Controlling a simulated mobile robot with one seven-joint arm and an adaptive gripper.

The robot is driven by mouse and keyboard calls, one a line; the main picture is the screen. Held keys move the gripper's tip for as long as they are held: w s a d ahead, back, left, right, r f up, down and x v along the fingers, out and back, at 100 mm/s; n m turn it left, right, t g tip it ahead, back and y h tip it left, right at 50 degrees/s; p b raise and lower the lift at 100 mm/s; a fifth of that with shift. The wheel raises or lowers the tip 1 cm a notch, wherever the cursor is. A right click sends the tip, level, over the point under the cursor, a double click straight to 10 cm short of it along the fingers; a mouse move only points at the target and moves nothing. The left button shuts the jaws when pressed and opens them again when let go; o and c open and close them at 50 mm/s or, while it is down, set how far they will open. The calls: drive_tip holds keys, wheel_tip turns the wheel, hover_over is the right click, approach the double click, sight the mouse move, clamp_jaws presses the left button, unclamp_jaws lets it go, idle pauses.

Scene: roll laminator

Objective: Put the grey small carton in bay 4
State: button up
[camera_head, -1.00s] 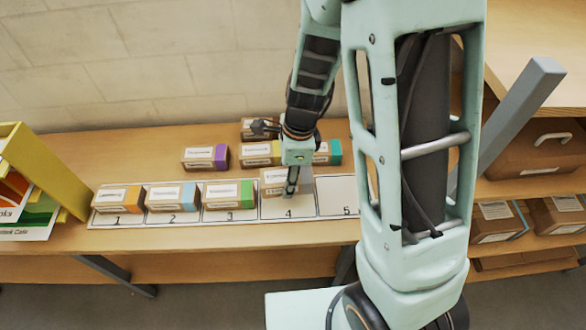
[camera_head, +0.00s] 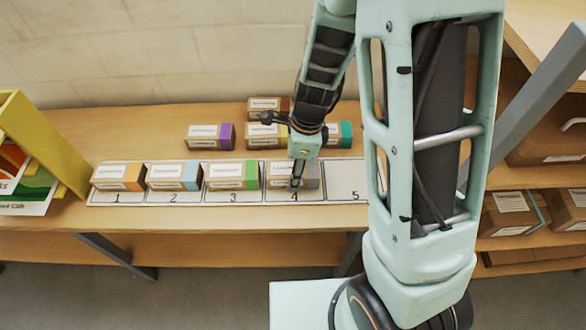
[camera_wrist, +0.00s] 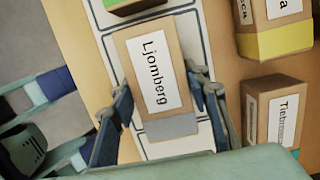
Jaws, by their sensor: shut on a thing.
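The grey small carton (camera_head: 281,172) is a brown box with a white label and a grey end, and it sits at bay 4 on the white numbered strip (camera_head: 345,192). In the wrist view the carton (camera_wrist: 153,68) shows its label "Ljomberg" and its grey end. My gripper (camera_head: 297,183) is over bay 4 with its fingers (camera_wrist: 160,100) on both sides of the carton, shut on it. The "4" shows in front of the carton. I cannot tell whether its underside touches the strip.
Cartons with orange (camera_head: 118,176), blue (camera_head: 174,175) and green (camera_head: 232,175) ends fill bays 1 to 3. Bay 5 (camera_head: 347,175) is empty. Behind stand a purple-ended carton (camera_head: 210,136) and several others, partly hidden by my arm. A yellow rack (camera_head: 42,140) is at left.

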drive_tip(key=o, duration=1.5)
drive_tip(key=shift+o, duration=0.2)
wheel_tip(320, 180, up, 12)
drive_tip(key=d, duration=0.1)
drive_tip(key=shift+d, duration=0.4)
